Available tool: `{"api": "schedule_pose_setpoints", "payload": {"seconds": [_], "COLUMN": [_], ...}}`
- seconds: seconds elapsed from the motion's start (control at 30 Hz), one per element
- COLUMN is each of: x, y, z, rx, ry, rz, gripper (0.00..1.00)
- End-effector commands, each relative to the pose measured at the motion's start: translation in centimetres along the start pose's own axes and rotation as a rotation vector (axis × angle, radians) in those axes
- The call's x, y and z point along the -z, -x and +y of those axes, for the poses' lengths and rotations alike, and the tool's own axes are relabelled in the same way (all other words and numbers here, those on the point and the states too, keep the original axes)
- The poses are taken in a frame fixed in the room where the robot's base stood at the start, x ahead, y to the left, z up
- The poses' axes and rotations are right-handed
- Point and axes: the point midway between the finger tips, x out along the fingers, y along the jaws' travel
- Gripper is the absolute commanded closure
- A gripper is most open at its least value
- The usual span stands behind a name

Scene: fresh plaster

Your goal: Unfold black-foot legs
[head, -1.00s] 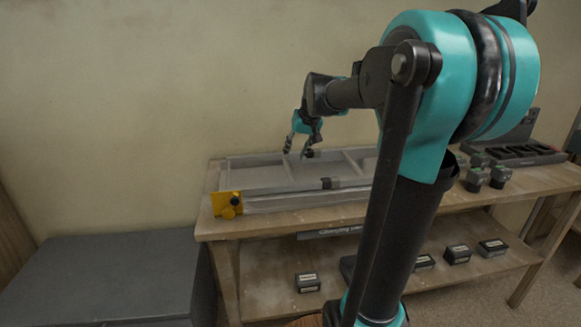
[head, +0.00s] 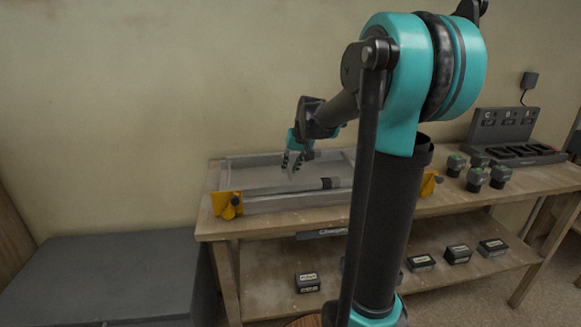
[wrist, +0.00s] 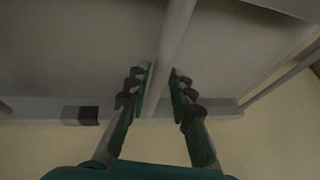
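A grey folding frame (head: 245,163) lies on the wooden workbench, with crossbars and shallow recessed panels. A grey leg (head: 285,201) lies along its near side, with a black foot band (head: 327,183) that also shows in the wrist view (wrist: 88,115). Yellow brackets sit at the left (head: 228,204) and right (head: 428,184) ends, the left with a dark knob. My gripper (head: 292,165) is low over the frame. In the wrist view my gripper (wrist: 160,80) is open, its fingers on either side of a grey crossbar (wrist: 172,45); contact cannot be told.
Several green-topped dark blocks (head: 475,175) and a black charger rack (head: 510,135) stand on the bench's right. Several dark boxes (head: 458,254) sit on the lower shelf. A grey chest (head: 115,275) stands left. My arm hides part of the bench, and the wall is close behind.

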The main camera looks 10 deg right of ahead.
Motion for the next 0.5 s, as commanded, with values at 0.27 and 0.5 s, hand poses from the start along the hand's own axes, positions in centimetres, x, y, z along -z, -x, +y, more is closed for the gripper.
{"api": "schedule_pose_setpoints", "payload": {"seconds": [0.27,0.5], "x": [0.00,0.02], "y": [0.02,0.05], "z": [0.01,-0.01], "rx": [0.000,-0.001], "ry": [0.000,0.000], "rz": [0.000,0.000], "gripper": [1.00,1.00]}}
